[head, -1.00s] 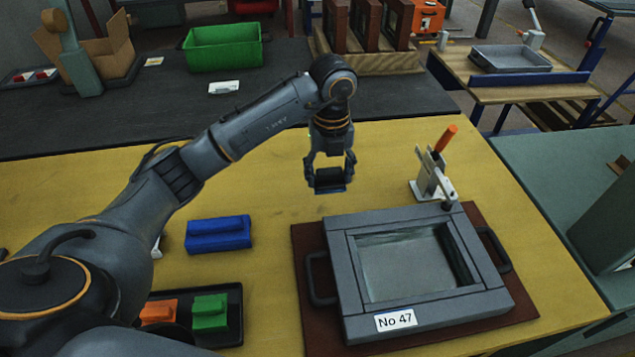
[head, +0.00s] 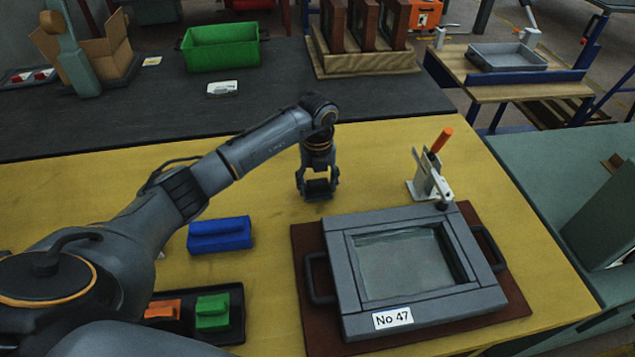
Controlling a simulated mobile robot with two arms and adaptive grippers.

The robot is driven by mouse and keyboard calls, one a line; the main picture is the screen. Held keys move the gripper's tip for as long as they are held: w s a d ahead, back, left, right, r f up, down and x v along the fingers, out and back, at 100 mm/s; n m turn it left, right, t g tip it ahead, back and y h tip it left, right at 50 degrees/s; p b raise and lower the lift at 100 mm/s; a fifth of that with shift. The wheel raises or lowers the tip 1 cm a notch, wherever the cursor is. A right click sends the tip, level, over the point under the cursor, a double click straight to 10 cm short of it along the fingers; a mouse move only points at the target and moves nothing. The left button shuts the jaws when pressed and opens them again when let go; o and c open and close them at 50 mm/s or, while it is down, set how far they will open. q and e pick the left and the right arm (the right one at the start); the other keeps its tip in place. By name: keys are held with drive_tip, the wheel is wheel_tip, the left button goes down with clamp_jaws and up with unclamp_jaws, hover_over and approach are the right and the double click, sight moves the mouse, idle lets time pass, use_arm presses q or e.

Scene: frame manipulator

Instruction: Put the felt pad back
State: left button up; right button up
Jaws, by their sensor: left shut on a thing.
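My left gripper (head: 318,194) is over the yellow table, behind the grey frame's back left corner. It is shut on a small dark block (head: 318,186) with a bluish lower edge, which looks like the felt pad. The fingers partly hide it, and I cannot tell whether it touches the table. A black tray (head: 239,318) at the front left holds an orange block (head: 163,309) and a green block (head: 212,312). My arm covers the tray's left part. My right gripper is not in view.
The grey frame labelled No 47 (head: 345,285) lies on a brown board (head: 308,240). A clamp with an orange handle (head: 430,178) stands behind it. A blue block (head: 220,235) lies left of the frame. The table's back left area is clear.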

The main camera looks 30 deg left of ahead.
sight(318, 181)
use_arm(q)
drive_tip(key=shift+f, duration=0.1)
drive_tip(key=o, duration=1)
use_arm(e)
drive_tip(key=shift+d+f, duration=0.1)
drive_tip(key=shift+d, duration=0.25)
use_arm(q)
drive_tip(key=shift+r, duration=0.6)
wheel_tip(318, 181, up, 10)
drive_tip(key=shift+f+b, duration=0.2)
drive_tip(key=shift+b, duration=0.7)
drive_tip(key=shift+r, duration=0.75)
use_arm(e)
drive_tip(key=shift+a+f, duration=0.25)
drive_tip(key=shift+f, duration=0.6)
